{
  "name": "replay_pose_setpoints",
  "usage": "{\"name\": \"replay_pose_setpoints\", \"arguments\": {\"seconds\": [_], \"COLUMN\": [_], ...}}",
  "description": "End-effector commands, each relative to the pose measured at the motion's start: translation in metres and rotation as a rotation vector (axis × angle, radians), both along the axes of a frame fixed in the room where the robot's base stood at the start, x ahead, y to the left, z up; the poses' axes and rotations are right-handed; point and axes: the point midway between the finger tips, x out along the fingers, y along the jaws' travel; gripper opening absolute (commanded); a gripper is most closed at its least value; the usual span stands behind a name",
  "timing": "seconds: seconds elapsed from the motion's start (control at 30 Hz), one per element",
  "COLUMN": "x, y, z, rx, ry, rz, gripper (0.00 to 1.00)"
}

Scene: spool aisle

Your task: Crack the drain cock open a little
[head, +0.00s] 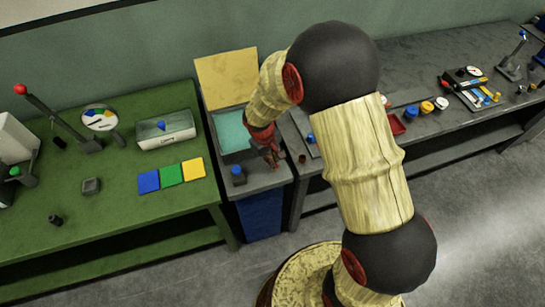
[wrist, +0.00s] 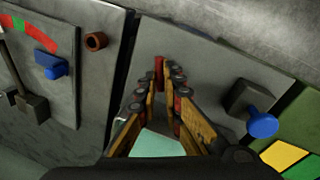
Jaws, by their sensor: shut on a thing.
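My gripper (wrist: 163,75) reaches down over the grey top of the tank stand. Its two yellow and black fingers close from both sides on a small red handle (wrist: 159,66), which looks like the drain cock's. The fingers hide most of the cock, so I cannot tell how far it is turned. In the head view my gripper (head: 272,155) is at the front edge of the open tank (head: 222,118), and the handle cannot be made out there. The teal inside the tank also shows below the fingers in the wrist view.
A blue knob on a dark block (head: 238,175) stands close beside my gripper; it also shows in the wrist view (wrist: 262,122). A brown cup-like piece (wrist: 95,41) and a blue lever (wrist: 50,65) sit on the other side. A green bench (head: 100,215) adjoins.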

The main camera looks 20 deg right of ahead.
Motion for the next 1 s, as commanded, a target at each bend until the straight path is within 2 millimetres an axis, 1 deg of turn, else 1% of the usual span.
{"name": "replay_pose_setpoints", "arguments": {"seconds": [0.23, 0.27, 0.6, 0.87, 1.0], "x": [0.0002, 0.0002, 0.0001, 0.0002, 0.0006], "y": [0.0001, 0.0001, 0.0, 0.0001, 0.0015], "z": [-0.0006, -0.0006, -0.0004, 0.0, 0.0083], "rx": [0.0, 0.0, 0.0, 0.0, 0.0], "ry": [-0.001, -0.001, -0.001, -0.001, -0.002], "rz": [0.002, 0.001, 0.001, 0.0, 0.0], "gripper": [0.0, 0.08, 0.27, 0.27, 0.27]}}
